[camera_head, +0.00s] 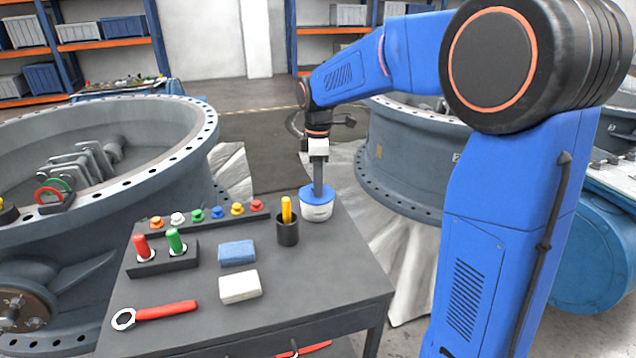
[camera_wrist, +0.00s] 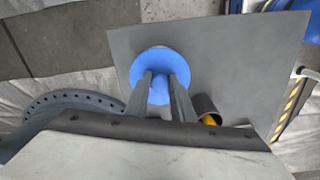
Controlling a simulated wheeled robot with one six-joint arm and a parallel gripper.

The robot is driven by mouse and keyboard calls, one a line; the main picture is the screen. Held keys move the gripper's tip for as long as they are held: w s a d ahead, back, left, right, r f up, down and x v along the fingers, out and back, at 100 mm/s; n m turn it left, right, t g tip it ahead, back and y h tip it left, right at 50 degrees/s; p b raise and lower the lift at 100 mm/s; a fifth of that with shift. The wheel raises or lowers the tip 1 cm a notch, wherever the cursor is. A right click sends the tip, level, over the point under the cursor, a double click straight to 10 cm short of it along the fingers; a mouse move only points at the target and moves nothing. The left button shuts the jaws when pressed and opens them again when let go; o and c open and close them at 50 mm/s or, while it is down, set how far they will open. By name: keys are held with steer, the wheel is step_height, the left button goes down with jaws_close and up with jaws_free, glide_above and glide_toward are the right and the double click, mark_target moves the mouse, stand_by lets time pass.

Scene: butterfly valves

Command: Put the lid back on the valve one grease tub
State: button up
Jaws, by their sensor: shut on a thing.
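The white grease tub (camera_head: 316,213) stands at the far right corner of the grey table. The blue lid (camera_head: 306,196) is on top of the tub and looks level; I cannot tell whether it is fully seated. My gripper (camera_head: 318,191) points straight down over the lid, its fingers shut on the lid's raised knob. In the wrist view the round blue lid (camera_wrist: 150,62) lies under my gripper (camera_wrist: 161,84), with the knob between the two fingers. The tub's body is hidden there beneath the lid.
A dark cup (camera_head: 288,232) with a yellow marker stands close beside the tub. A rack of coloured knobs (camera_head: 205,219), a blue block (camera_head: 237,253), a white block (camera_head: 240,287) and a red wrench (camera_head: 155,313) share the table (camera_head: 320,290). Large valve bodies stand on both sides.

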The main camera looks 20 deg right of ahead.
stand_by(0.8)
steer(key=o, duration=1.6)
steer(key=shift+c, duration=0.2)
steer(key=shift+r, duration=3.45)
jaws_close()
steer(key=shift+f, duration=2.65)
